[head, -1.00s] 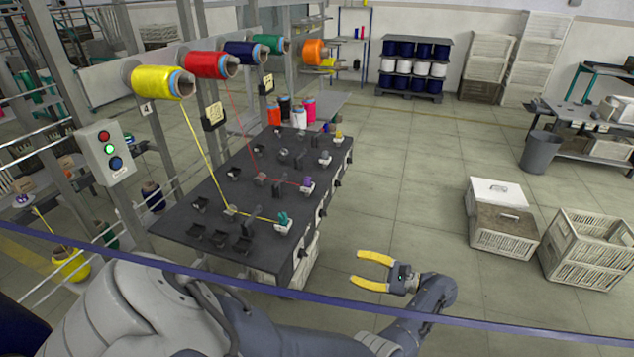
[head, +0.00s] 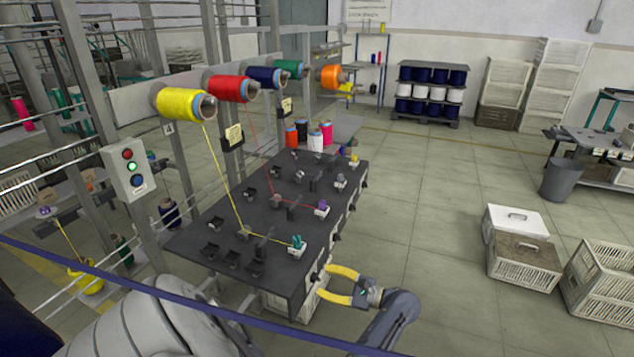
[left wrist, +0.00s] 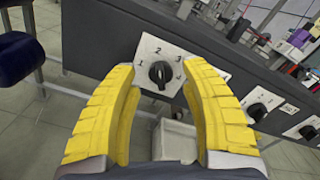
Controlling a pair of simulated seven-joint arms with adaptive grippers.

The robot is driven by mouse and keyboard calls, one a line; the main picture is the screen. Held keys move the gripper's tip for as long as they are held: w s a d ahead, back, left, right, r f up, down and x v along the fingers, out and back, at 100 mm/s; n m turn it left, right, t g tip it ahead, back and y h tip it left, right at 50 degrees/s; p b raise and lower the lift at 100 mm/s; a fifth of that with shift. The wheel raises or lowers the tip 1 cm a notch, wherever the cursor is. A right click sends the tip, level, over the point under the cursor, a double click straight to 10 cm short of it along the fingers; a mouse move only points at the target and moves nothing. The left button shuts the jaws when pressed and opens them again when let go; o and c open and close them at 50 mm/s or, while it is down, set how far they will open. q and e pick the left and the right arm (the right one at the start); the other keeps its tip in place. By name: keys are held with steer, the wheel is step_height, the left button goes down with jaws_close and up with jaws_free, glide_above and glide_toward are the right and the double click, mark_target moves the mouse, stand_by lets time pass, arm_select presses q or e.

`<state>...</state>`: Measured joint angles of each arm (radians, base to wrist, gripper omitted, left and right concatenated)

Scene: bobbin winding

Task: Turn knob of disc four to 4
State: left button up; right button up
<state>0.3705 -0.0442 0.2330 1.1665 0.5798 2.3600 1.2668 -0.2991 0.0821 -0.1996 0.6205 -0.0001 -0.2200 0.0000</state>
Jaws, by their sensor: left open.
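My left gripper (head: 326,283), with yellow fingers, is open at the near front edge of the dark winding table (head: 218,219). In the left wrist view its fingers stand either side of a black knob (left wrist: 160,73), with the knob between them and no clear contact. The knob sits on a white dial plate (left wrist: 147,48) marked 1, 2, 3 and 4. The knob looks roughly upright; its exact setting is hard to tell. A post by the yellow spool (head: 178,104) bears a 4. My right gripper is not in view.
More knobs follow along the same edge, a second knob (left wrist: 257,112) and a third (left wrist: 308,131). A yellow thread runs down to a teal-topped part (head: 297,243) on the table. White crates (head: 512,222) stand to the right, with open floor between.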

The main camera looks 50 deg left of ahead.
mark_target(316, 278)
arm_select(q)
steer(key=shift+x, duration=1.4)
steer(key=shift+c, duration=0.3)
jaws_close()
